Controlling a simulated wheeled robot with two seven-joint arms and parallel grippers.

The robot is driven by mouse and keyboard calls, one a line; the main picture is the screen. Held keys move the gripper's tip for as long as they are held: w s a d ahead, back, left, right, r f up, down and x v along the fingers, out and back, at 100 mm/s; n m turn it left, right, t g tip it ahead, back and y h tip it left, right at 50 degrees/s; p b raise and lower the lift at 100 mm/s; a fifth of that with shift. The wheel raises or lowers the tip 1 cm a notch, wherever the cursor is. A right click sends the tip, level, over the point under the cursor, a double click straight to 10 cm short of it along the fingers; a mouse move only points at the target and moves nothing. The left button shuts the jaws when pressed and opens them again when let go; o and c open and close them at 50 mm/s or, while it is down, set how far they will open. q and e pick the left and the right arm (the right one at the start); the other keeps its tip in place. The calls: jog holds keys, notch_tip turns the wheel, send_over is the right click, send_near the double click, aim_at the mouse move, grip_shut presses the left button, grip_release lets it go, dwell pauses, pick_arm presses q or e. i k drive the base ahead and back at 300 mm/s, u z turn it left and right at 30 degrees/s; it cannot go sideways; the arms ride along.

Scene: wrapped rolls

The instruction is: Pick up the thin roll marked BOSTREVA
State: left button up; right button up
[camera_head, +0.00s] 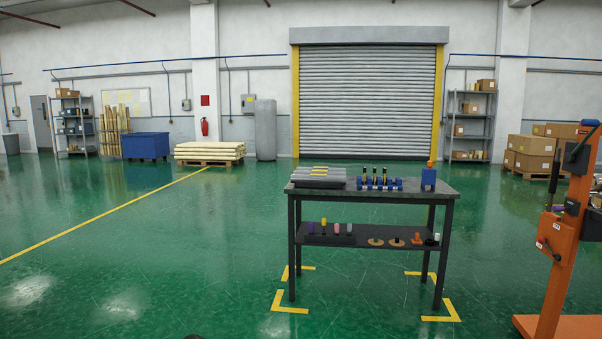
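A dark workbench (445,189) stands a few metres ahead. On its top, a blue rack (391,185) holds several small upright dark pieces with yellowish parts. Grey long pieces with yellow bands (318,172) lie stacked at the top's left end; they may be wrapped rolls. Any lettering is too small to read, so I cannot tell which thing is the thin roll marked BOSTREVA. Neither of my grippers shows in this view.
A blue block with an orange piece (428,180) stands at the bench's right end. The lower shelf (360,240) bears small coloured items and discs. An orange lift (562,240) stands at right. Yellow floor corners (290,309) mark the bench. Green floor in front is clear.

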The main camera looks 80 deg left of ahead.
aim_at(298, 178)
jog(key=u, duration=1.3)
jog(key=i, duration=0.45)
jog(key=u, duration=1.1)
jog(key=i, duration=2.15)
jog(key=u, duration=0.4)
jog(key=i, duration=2.55)
jog(key=z, duration=0.4)
